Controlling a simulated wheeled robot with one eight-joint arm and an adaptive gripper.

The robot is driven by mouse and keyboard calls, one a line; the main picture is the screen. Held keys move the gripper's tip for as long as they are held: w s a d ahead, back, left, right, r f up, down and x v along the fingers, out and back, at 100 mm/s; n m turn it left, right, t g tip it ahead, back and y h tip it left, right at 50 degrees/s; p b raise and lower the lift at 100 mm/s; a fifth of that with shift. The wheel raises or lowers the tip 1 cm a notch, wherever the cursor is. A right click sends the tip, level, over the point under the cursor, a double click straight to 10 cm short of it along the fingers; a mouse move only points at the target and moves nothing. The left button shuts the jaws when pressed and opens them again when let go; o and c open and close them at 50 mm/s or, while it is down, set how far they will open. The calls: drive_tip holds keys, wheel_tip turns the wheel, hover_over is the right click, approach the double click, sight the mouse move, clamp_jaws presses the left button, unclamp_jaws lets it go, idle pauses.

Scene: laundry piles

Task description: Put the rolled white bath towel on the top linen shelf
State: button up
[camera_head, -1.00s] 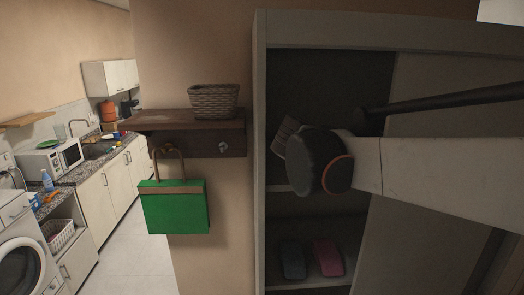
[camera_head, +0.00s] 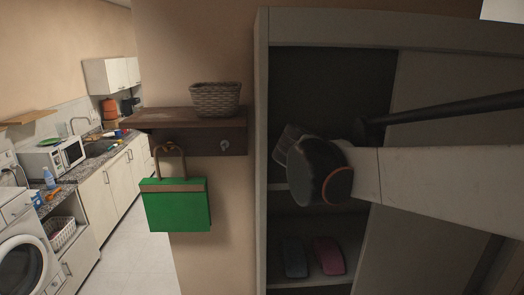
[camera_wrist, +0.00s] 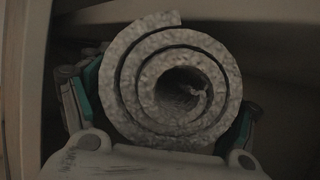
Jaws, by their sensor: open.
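The rolled white bath towel (camera_wrist: 232,85) fills the middle of the wrist view, its spiral end facing the camera. My gripper (camera_wrist: 165,110) is open, with a finger on each side of the towel's lower half. Whether the fingers touch it, and what lies under it, is hidden. In the head view my arm reaches from the right into the open linen cabinet (camera_head: 261,150). My wrist is in the upper compartment, above a shelf (camera_head: 279,187). A small pale shape (camera_head: 284,143) shows beyond my wrist; I cannot tell whether it is towel or gripper.
Dark blue (camera_head: 293,258) and pink (camera_head: 329,256) folded items lie on a lower shelf. Left of the cabinet, a wall shelf (camera_head: 165,117) holds a wicker basket (camera_head: 215,99); a green bag (camera_head: 177,206) hangs below. Kitchen counters and a washing machine (camera_head: 22,262) stand far left.

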drive_tip(key=shift+r, duration=0.15)
drive_tip(key=b+v, duration=0.2)
drive_tip(key=v, duration=0.9)
drive_tip(key=s+d+f+n+g+y, duration=0.2)
drive_tip(key=s+f+n+y, duration=0.7)
drive_tip(key=s+f, duration=1.2)
wheel_tip(320, 180, down, 2)
drive_tip(key=shift+d+f, duration=0.15)
drive_tip(key=shift+d, duration=0.1)
drive_tip(key=shift+c, duration=0.2)
